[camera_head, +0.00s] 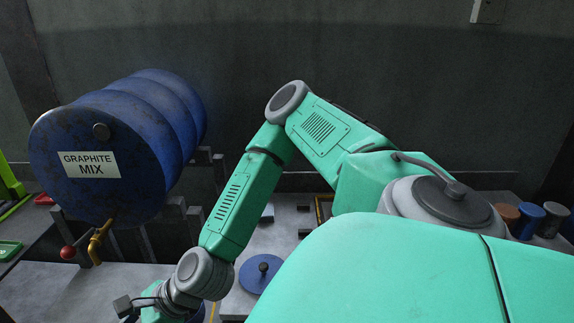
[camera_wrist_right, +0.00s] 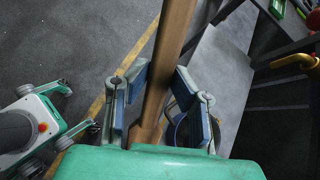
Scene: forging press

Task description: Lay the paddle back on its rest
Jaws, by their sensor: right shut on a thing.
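In the right wrist view the paddle (camera_wrist_right: 172,45) shows as a long brown wooden shaft running from the top edge down between the fingers. My right gripper (camera_wrist_right: 160,88) is shut on this shaft, with a blue-padded finger on each side. The paddle's far end is out of frame. In the head view my right arm reaches down and left, and only the wrist and part of the hand show at the bottom edge; the paddle is not visible there. I cannot make out the rest in either view.
A blue drum (camera_head: 125,150) marked GRAPHITE MIX lies on a stand at left, with a yellow tap (camera_head: 98,243). A blue lid (camera_head: 261,274) lies on the grey bench. Several small cups (camera_head: 528,218) stand at right. A round, dark blue-rimmed vessel (camera_wrist_right: 182,128) is partly hidden behind a finger.

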